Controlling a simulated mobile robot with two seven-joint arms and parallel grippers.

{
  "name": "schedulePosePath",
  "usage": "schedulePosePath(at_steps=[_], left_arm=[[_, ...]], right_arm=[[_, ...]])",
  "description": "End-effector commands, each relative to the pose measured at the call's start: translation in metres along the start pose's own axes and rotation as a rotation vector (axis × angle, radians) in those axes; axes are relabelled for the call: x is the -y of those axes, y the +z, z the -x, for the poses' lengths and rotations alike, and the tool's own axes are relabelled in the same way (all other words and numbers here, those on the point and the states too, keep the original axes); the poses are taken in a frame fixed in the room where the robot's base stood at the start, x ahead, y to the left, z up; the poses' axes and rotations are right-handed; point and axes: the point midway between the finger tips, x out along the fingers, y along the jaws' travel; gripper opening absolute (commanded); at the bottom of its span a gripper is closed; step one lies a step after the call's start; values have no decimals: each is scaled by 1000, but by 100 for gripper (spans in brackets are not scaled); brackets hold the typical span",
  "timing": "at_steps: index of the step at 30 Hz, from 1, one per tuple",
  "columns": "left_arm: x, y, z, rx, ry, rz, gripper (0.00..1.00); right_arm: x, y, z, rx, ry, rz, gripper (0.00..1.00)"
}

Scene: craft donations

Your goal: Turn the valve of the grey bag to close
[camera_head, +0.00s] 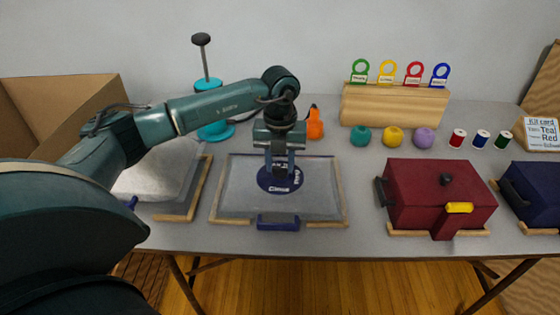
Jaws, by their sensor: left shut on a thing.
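The grey bag (240,186) lies flat in a wooden frame at the middle of the table. A round dark blue valve dial (281,187) with white lettering, including "Close", sits on its upper middle. My left gripper (280,167) points down over the dial, its fingers shut on the valve's handle, which they mostly hide. I cannot read the dial's setting. A dark blue clip (278,221) sits at the bag's front edge. My right gripper is not in view.
A paler bag (155,180) lies left, partly behind my arm. A teal pump (215,132) and an orange object (315,125) stand behind. Rightward are a maroon case (425,195), a navy case (540,190), yarn balls (393,137), spools (481,138) and a tag rack (395,105).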

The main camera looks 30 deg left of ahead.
Motion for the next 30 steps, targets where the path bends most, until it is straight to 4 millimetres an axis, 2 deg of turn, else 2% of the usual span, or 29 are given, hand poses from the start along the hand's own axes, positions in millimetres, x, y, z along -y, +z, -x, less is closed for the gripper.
schedulePosePath(at_steps=[8, 30], left_arm=[[0, 0, 0, 1, 0, -189, 11], [0, 0, 0, 2, -1, -890, 11]], right_arm=[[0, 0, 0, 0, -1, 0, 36], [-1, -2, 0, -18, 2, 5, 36]])
